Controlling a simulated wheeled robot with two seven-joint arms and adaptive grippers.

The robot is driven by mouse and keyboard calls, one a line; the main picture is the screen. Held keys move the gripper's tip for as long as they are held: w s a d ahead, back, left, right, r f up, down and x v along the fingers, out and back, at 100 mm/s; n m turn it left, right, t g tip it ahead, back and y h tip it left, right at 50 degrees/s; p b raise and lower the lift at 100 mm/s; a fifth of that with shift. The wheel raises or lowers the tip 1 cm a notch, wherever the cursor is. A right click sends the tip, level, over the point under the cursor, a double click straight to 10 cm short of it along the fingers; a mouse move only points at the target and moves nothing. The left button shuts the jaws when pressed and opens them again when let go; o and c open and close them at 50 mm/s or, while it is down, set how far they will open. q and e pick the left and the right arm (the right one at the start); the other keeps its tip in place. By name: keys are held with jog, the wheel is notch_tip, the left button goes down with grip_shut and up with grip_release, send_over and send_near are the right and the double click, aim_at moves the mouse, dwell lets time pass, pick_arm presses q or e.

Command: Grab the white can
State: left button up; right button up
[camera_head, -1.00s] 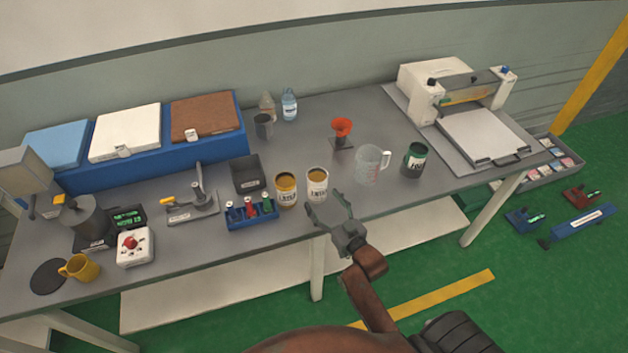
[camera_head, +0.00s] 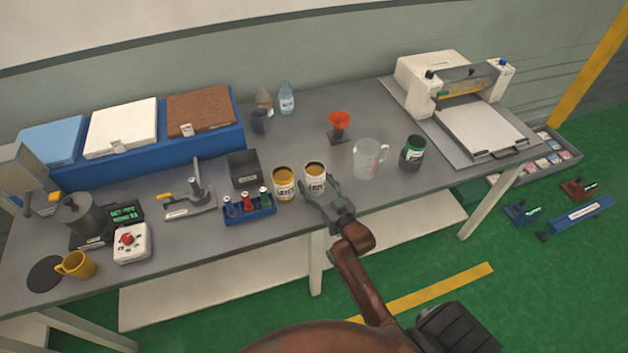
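The white can (camera_head: 315,180), with a dark label and a dark yellowish inside, stands upright near the front edge of the workbench, right of a yellow can (camera_head: 284,184). My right gripper (camera_head: 320,184) comes from below, its fingers on either side of the white can's lower part. The fingers look spread, with a small gap at the can's right side. Whether the left finger touches the can is not clear. The gripper hides part of the can's base. My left gripper is not in view.
Right of the can stand a clear measuring jug (camera_head: 369,158) and a dark green can (camera_head: 412,153). A blue rack of small bottles (camera_head: 249,209) and a black bin (camera_head: 243,168) are to the left. A red funnel (camera_head: 339,122) stands behind. The grey workbench (camera_head: 385,192) is bare at front right.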

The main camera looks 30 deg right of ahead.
aim_at(315, 176)
jog(key=c, duration=1.3)
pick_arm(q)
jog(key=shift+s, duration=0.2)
pick_arm(e)
jog(key=shift+r, duration=0.25)
jog(key=shift+r+p, duration=0.4)
jog(key=shift+r, duration=0.9)
jog(key=shift+s+a+r, duration=0.1)
jog(key=shift+r, duration=0.2)
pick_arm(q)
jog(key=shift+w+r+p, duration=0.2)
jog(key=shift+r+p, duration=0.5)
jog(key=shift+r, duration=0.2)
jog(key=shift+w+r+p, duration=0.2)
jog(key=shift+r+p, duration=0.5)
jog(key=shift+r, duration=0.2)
pick_arm(e)
jog(key=s+a+r, duration=0.3)
jog(key=s+r, duration=0.6)
jog(key=s, duration=0.4)
jog(key=shift+a+r, duration=0.2)
jog(key=shift+a, duration=0.15)
